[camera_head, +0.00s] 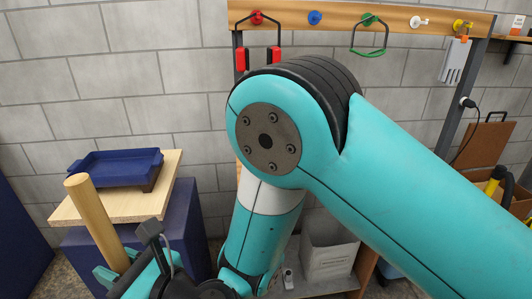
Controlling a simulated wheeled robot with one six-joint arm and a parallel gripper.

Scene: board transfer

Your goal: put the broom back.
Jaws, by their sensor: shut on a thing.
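A thick light wooden handle (97,222), seemingly the broom's, leans up and to the left at the lower left. Its lower end is hidden behind my gripper and the frame's bottom edge, so no bristles show. My gripper (120,268), teal and dark, is partly in view and shut on this handle. A wooden peg board (365,16) runs along the wall at the top right. Its blue peg (314,18) and white peg (418,22) show nothing hanging from them.
A red-ended tool (241,59), a green loop (369,53) and a pale slotted tool (455,62) hang from the board. A blue tray (116,167) sits on a wooden-topped blue cabinet (188,222) behind the handle. A white bin (327,262) stands low. My arm hides much of the centre.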

